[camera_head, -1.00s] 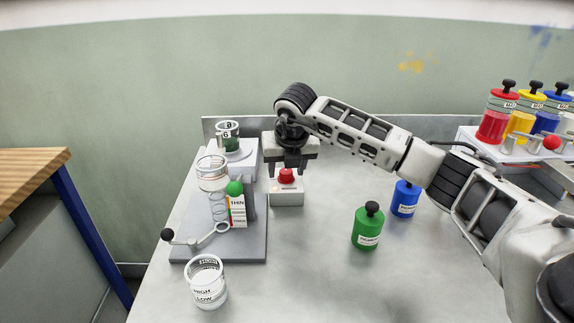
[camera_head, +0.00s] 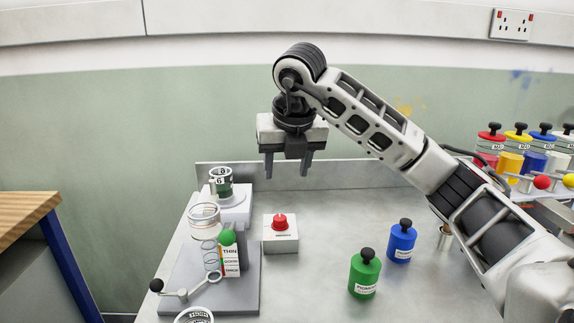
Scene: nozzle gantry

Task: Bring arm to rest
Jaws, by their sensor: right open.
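My right arm reaches in from the right side of the head view. My right gripper (camera_head: 287,168) points down with its two fingers apart and nothing between them. It hangs in the air above and behind the red button (camera_head: 280,221) on its white box (camera_head: 281,239), clear of it. My left gripper does not show.
A nozzle stand (camera_head: 238,275) with a green ball (camera_head: 228,238) is left of the button. A clear cup (camera_head: 194,316) is at the bottom edge. Green (camera_head: 364,276) and blue (camera_head: 401,243) bottles stand right of centre. A rack (camera_head: 546,211) with several bottles is far right.

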